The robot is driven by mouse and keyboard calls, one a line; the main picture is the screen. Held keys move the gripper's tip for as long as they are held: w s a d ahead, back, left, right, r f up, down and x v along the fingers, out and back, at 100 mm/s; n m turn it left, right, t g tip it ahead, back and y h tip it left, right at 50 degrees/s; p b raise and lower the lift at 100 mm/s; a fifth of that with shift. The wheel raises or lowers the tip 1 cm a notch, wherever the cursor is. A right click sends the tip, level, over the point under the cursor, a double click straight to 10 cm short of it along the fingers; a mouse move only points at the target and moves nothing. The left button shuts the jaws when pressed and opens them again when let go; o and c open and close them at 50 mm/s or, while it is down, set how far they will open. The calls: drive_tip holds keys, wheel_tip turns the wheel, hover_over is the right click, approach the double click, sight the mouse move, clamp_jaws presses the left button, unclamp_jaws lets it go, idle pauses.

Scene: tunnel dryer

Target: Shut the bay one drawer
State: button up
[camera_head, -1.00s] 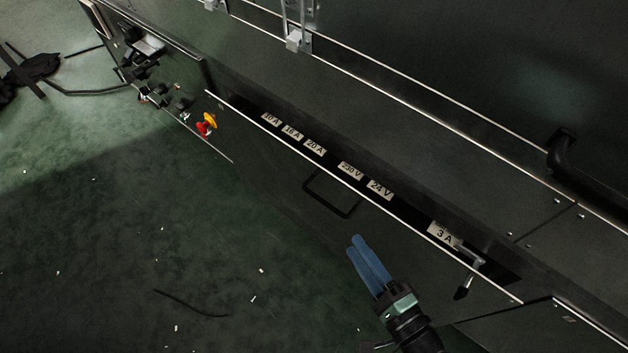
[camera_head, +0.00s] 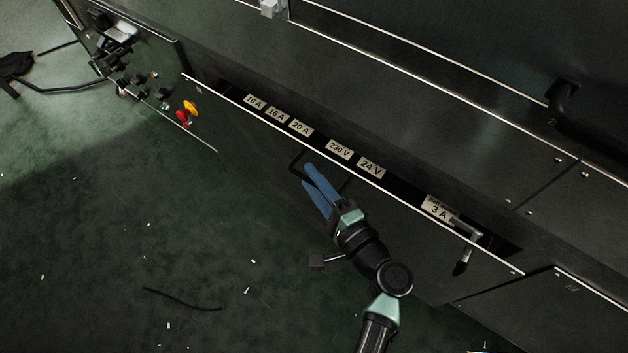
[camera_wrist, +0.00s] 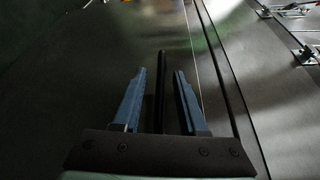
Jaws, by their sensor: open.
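The drawer (camera_head: 400,228) is a long dark front with a bright top edge, pulled out from the dark cabinet. Labels such as 10 A, 230 V and 24 V show in the gap behind that edge. Its dark bar handle (camera_head: 297,160) is on the front, partly hidden by my fingers. My gripper (camera_head: 308,188) has blue fingers and is open at the handle in the head view. In the wrist view a dark bar (camera_wrist: 160,90) runs between the two open fingers (camera_wrist: 153,95). I cannot tell whether they touch it.
A red and yellow knob (camera_head: 187,111) sits on the panel left of the drawer. A small lever (camera_head: 463,262) hangs at the drawer's right end. A black handle (camera_head: 563,98) stands out from the cabinet at the upper right. The green floor at lower left is mostly clear, with scraps and a thin black strip (camera_head: 182,299).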

drive_tip(key=shift+c, duration=0.4)
clamp_jaws()
idle(0.9)
